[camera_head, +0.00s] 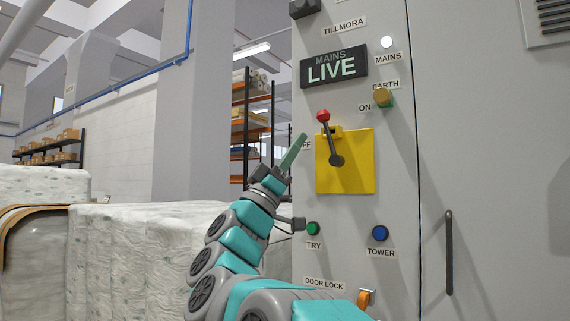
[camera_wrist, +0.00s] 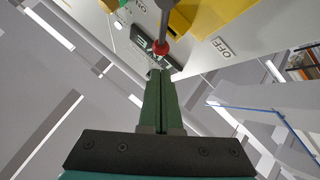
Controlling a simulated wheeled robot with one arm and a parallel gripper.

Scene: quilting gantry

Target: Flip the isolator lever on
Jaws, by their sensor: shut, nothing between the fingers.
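The isolator lever (camera_head: 329,138) is a dark shaft with a red knob (camera_head: 323,116) on a yellow plate (camera_head: 360,178). It points up, leaning slightly left from its pivot. The OFF label is partly hidden behind my fingers to the left of the plate; it shows fully in the wrist view (camera_wrist: 222,46). An ON label (camera_head: 364,108) is at upper right of the plate. My gripper (camera_head: 303,136) is shut and empty, its green fingers pointing up, left of the lever. In the wrist view the red knob (camera_wrist: 160,48) appears just beyond my fingertips (camera_wrist: 161,72), apparently apart from them.
The grey cabinet bears a MAINS LIVE sign (camera_head: 334,67), a white lamp (camera_head: 386,42), a brass EARTH knob (camera_head: 382,97), a green TRY button (camera_head: 313,228) and a blue TOWER button (camera_head: 379,233). A door handle (camera_head: 449,252) is at right. Wrapped bales (camera_head: 120,245) stand at left.

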